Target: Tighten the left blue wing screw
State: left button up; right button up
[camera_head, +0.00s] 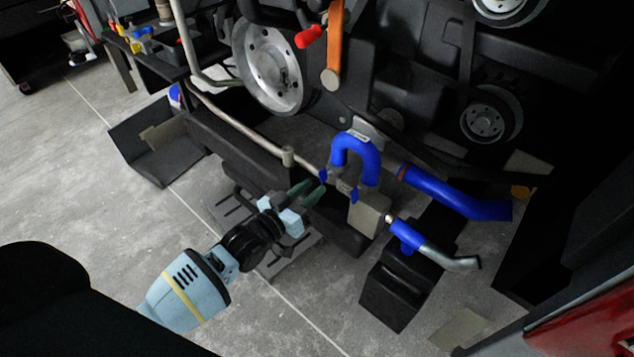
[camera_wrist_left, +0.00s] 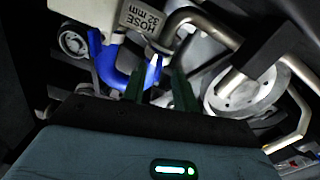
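The left blue wing screw (camera_head: 323,175) sits on the left side of the metal block under the curved blue hose (camera_head: 352,148). A second blue wing screw (camera_head: 354,195) is to its right. My left gripper (camera_head: 309,190) is open, its green fingers pointing at the left screw and just short of it in the head view. In the left wrist view, the blue screw (camera_wrist_left: 153,72) shows between the two fingertips (camera_wrist_left: 158,82), with a gap on each side; whether they touch it cannot be told. My right gripper is not in view.
A metal block (camera_head: 369,214) carries the hose. A blue hose with a metal pipe end (camera_head: 405,236) and a larger blue pipe (camera_head: 455,195) are to the right. A bent metal pipe (camera_head: 240,125) runs past on the left. Open floor (camera_head: 100,210) lies at the left.

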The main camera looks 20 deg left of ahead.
pick_arm(q)
jog(key=v, duration=0.4)
jog(key=shift+s, duration=0.2)
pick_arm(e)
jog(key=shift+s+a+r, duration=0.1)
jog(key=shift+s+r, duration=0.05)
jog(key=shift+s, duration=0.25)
